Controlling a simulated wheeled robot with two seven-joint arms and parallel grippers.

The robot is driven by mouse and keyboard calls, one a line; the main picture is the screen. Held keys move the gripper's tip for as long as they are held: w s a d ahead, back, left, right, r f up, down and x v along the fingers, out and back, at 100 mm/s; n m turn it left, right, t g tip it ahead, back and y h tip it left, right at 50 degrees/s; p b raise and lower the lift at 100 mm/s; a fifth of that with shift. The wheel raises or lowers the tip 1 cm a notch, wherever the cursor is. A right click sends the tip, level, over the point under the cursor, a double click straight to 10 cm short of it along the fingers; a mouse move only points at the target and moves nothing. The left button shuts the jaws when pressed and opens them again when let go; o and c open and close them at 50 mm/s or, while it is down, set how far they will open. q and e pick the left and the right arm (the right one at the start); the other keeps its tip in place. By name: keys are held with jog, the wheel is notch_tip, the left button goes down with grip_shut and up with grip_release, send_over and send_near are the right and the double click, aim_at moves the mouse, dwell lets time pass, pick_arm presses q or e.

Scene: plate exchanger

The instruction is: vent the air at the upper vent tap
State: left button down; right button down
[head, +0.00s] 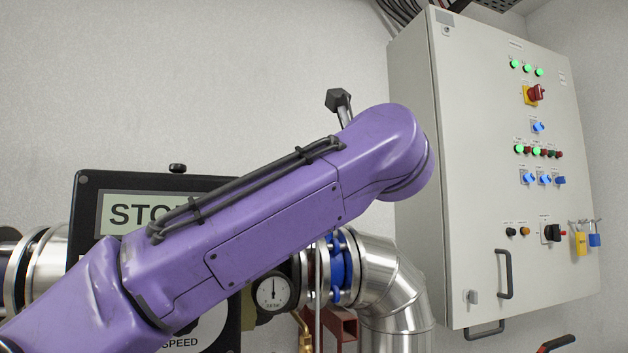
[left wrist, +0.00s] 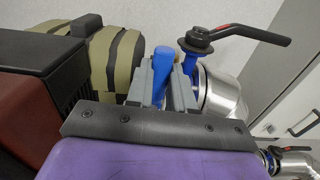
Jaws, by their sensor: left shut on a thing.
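In the left wrist view, my left gripper (left wrist: 160,88) has its grey jaws closed around an upright blue lever (left wrist: 161,68). The lever looks like the handle of the vent tap; its lower end and the tap body are hidden by the jaws and wrist. In the head view my purple left arm crosses the middle of the picture and its gripper is hidden behind the arm. The upper vent tap cannot be made out there. My right gripper is in neither view.
A black-handled valve (left wrist: 240,37) stands close right of the jaws. A khaki padded cover (left wrist: 118,62) is at their left. In the head view are a grey control cabinet (head: 480,130), a steel pipe elbow (head: 395,285), a pressure gauge (head: 273,293) and a STOP sign (head: 125,213).

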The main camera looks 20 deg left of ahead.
pick_arm(q)
jog(key=c, duration=1)
grip_release()
jog(key=shift+r, duration=0.2)
jog(key=shift+f, duration=0.1)
jog(key=b+v, duration=0.3)
jog(key=v, duration=0.7)
jog(key=shift+s+d, duration=0.25)
jog(key=shift+d, duration=0.05)
jog(key=shift+a, duration=0.1)
